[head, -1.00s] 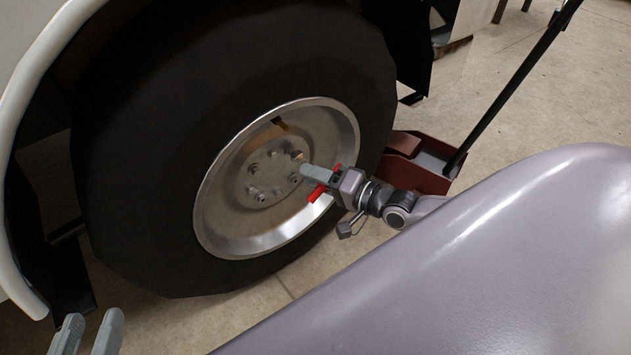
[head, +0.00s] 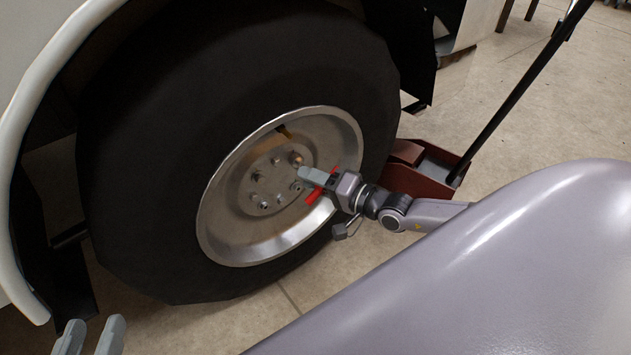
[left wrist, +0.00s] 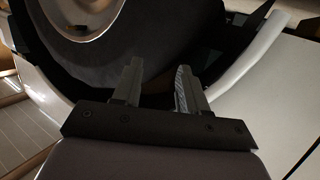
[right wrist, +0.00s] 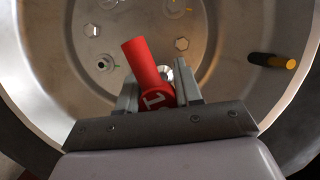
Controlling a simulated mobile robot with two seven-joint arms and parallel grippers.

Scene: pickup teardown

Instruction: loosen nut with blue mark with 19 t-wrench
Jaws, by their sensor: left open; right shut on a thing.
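The wheel's nuts sit in a ring on the hub, one of them at the ring's lower edge (head: 265,204). I cannot make out a blue mark on any of them. My right gripper (head: 312,178) is shut on the red T-wrench (head: 314,195), in front of the right side of the hub. In the right wrist view the red handle (right wrist: 142,62) slants up between the fingers, and a white "1" shows on its round end; the rest of the number is hidden. Whether the socket sits on a nut is hidden. My left gripper (head: 94,326) is open and empty at the lower left.
The large black tire (head: 150,160) and metal rim (head: 235,245) fill the middle. A pale fender (head: 30,80) arches at the left. A red floor jack (head: 425,178) with a long black handle stands right of the tire. A yellow-tipped piece (right wrist: 290,64) sticks out inside the rim.

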